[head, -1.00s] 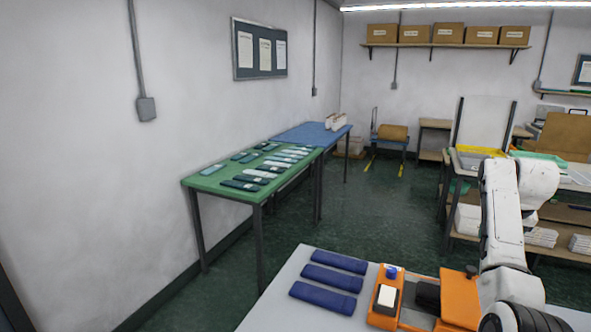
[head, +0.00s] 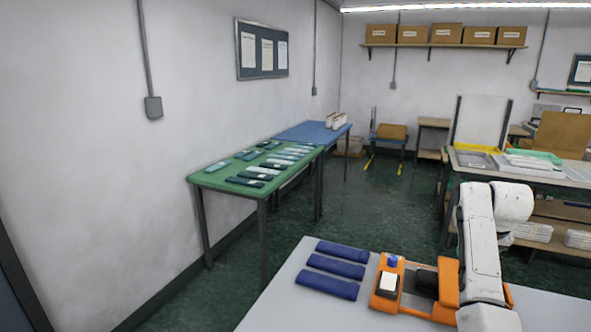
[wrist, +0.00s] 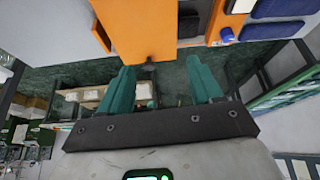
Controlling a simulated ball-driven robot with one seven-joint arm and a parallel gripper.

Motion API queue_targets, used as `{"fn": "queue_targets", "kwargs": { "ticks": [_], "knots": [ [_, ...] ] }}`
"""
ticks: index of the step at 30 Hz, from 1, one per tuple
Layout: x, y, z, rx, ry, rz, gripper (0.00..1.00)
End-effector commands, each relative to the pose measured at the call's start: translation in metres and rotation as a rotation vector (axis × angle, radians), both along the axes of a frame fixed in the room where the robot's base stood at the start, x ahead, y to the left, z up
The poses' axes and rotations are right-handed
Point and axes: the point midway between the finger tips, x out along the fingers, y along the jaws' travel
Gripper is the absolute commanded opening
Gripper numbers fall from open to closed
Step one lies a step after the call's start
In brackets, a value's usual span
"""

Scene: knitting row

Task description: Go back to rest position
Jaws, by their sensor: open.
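My gripper (wrist: 163,88) shows in the wrist view with its two teal fingers spread wide apart. Nothing is between the fingers. An orange machine part lies beyond the fingertips, and I cannot tell whether anything touches it. In the head view my white arm stands at the right, above the grey table, and the gripper itself is hidden or out of that view.
The grey table (head: 265,308) holds three dark blue folded pieces (head: 337,269) and an orange device (head: 388,280) with a blue knob. A green table (head: 215,177) with knitted pieces stands at the left wall. Shelving (head: 535,205) stands at the right. Green floor lies open between.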

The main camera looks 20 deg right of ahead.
Motion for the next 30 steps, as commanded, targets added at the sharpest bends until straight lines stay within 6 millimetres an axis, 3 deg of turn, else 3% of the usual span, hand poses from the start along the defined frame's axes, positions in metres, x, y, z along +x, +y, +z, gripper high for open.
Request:
{"fn": "queue_targets", "kwargs": {
  "ticks": [8,14,20,24,30],
  "knots": [
    [0.005,0.069,-0.054,-0.016,0.016,0.102,0.65],
    [-0.006,0.158,-0.108,-0.032,0.027,0.242,0.65],
    [-0.04,0.252,-0.147,-0.037,0.029,0.403,0.65],
    [-0.075,0.314,-0.163,-0.031,0.025,0.522,0.65],
    [-0.126,0.378,-0.17,-0.011,0.017,0.66,0.65]
  ]
}}
